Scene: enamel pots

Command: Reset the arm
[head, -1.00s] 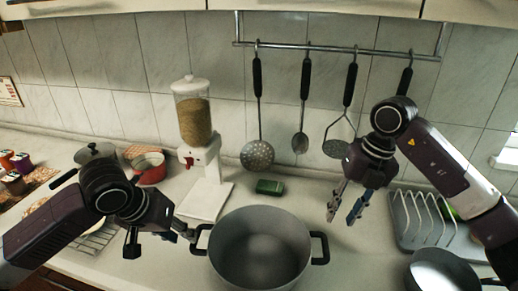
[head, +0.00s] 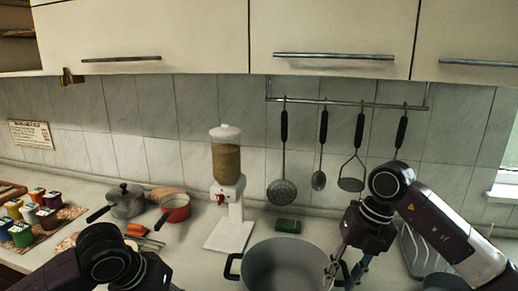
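My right gripper (head: 342,277) hangs pointing down, its two fingers apart with nothing between them. In the head view it overlaps the right side of the large grey pot (head: 280,262); I cannot tell whether it touches. My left arm comes in at the bottom left. My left gripper (head: 152,277) is cut off by the bottom edge, so its fingertips are hidden.
A grain dispenser (head: 226,160) and a green sponge (head: 287,226) stand behind the pot. A lidded pot (head: 125,200), a red saucepan (head: 175,208) and several spice jars (head: 35,210) are at left. Utensils hang from a rail (head: 345,103). A dish rack (head: 412,250) is at right.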

